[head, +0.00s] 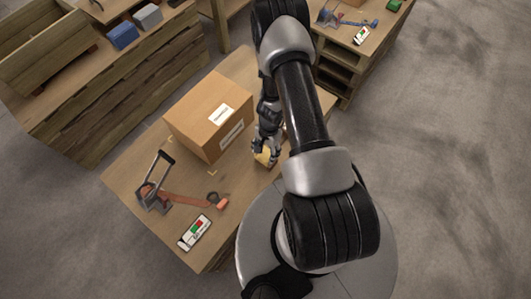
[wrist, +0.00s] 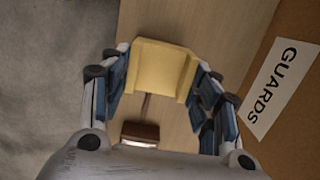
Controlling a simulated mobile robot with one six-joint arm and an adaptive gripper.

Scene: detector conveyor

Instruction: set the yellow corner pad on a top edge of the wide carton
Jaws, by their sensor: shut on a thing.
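The wide carton (head: 208,115) is a closed brown box with white labels, standing on the wooden table in the head view. Its side with a "GUARDS" label (wrist: 273,90) shows at the right of the wrist view. The yellow corner pad (wrist: 158,70) is between the fingers of my gripper (wrist: 160,88), which is shut on it. In the head view the pad (head: 265,156) shows as a small yellow patch under my gripper (head: 266,148), beside the carton's right side and low near the table. Whether the pad touches the table I cannot tell.
A tape dispenser (head: 154,190) with an orange-brown strip and a white card (head: 195,232) with green and red marks lie on the table's near part. A brown block-like object (wrist: 140,132) lies below the pad in the wrist view. Wooden benches (head: 130,85) stand behind.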

